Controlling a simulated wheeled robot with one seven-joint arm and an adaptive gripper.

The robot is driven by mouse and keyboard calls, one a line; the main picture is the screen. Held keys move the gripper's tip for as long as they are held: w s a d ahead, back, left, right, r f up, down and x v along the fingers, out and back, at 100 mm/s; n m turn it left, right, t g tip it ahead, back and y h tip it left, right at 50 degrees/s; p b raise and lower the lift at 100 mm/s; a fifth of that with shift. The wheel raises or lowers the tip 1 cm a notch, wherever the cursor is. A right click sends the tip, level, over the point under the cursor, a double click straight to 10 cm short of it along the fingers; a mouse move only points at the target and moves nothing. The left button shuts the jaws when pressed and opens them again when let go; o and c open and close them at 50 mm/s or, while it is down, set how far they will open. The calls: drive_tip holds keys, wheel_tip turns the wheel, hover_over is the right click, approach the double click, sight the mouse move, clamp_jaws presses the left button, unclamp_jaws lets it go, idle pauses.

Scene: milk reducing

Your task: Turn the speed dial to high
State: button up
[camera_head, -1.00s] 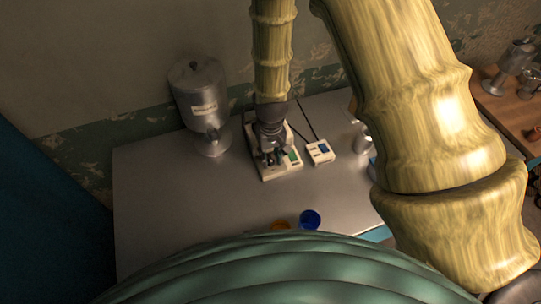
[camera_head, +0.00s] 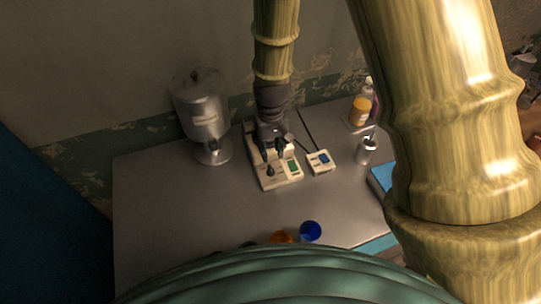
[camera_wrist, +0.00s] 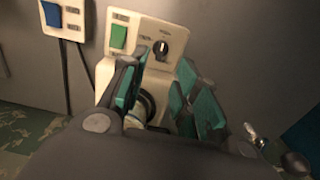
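The black speed dial (camera_wrist: 162,49) sits on the cream front panel of a small device (camera_wrist: 152,27) in the wrist view, right of a green switch (camera_wrist: 118,37). A pale pointer mark shows on the dial; the labels around it are too blurred to read. My gripper (camera_wrist: 161,62) is open, with its two teal-padded fingers apart and nothing between them. The dial lies just beyond the gap between the fingertips, apart from them. In the head view the device (camera_head: 282,183) stands on the table, and my gripper (camera_head: 273,153) hangs just behind the dial (camera_head: 270,171).
A small box with a blue switch (camera_head: 320,161) stands right of the device, with a cable. A metal dispenser (camera_head: 204,115) stands left. Blue (camera_head: 311,231) and orange (camera_head: 281,237) cups are near the front. The grey table (camera_head: 180,220) is clear front left.

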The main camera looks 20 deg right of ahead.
drive_tip(key=shift+r, duration=1.45)
drive_tip(key=shift+a, duration=0.1)
